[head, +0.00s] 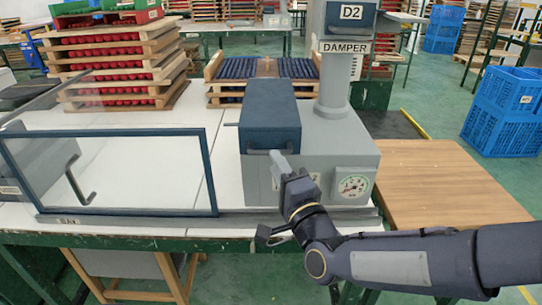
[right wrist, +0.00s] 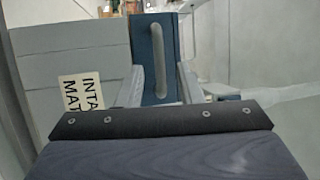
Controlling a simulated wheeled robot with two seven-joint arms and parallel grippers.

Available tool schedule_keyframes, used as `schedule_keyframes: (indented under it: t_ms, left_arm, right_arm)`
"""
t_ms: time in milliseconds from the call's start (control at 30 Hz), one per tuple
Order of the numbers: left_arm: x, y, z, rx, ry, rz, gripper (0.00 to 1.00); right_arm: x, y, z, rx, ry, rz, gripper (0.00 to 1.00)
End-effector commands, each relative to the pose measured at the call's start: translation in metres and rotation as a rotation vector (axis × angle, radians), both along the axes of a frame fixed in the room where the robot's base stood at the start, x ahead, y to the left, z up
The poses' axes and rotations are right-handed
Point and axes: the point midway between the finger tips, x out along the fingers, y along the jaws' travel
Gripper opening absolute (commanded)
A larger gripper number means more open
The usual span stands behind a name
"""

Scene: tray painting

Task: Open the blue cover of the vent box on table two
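The vent box (head: 325,165) is a grey box on the table, with a round gauge (head: 353,186) on its front. Its blue cover (head: 270,110) sits down on the left part of its top. A grey bar handle (right wrist: 158,60) is on the cover's front face, and it also shows in the head view (head: 250,152). My right gripper (head: 281,160) is just in front of the handle. In the right wrist view its two fingers (right wrist: 162,85) are apart, with the handle showing between them; contact cannot be told. My left gripper is not in view.
A blue-framed clear panel (head: 110,212) with a dark handle stands at left. Stacked wooden trays (head: 110,60) are behind it. A bare wooden board (head: 445,180) lies at right, beside blue crates (head: 505,110).

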Motion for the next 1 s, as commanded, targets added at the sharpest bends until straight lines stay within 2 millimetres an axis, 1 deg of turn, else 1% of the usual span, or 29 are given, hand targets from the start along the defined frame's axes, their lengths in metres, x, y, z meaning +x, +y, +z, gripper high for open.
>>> schedule_keyframes:
  t_ms: [33,100,300,433,667,767,900,933,1000]
  left_arm:
    - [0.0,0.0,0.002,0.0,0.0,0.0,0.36]
    - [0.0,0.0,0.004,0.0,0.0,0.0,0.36]
    - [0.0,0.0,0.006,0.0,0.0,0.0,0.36]
    - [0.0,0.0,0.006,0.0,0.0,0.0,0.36]
    - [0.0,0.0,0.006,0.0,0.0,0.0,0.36]
    - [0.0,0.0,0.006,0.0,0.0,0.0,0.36]
    - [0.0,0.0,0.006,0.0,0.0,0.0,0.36]
    - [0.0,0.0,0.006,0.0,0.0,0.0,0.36]
    - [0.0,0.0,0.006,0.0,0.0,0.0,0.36]
  right_arm:
    - [0.008,0.004,0.002,-0.001,0.001,0.001,0.33]
    - [0.019,0.009,0.004,-0.002,0.001,0.001,0.33]
    - [0.041,0.017,0.008,-0.003,0.002,0.0,0.33]
    - [0.046,0.019,0.009,-0.003,0.002,0.0,0.33]
    - [0.047,0.02,0.009,-0.004,0.002,0.0,0.33]
    - [0.047,0.02,0.009,-0.004,0.002,0.0,0.21]
    - [0.047,0.02,0.009,-0.004,0.002,0.0,0.03]
    - [0.047,0.02,0.009,-0.004,0.002,0.0,0.0]
    - [0.047,0.02,0.009,-0.004,0.002,0.0,0.0]
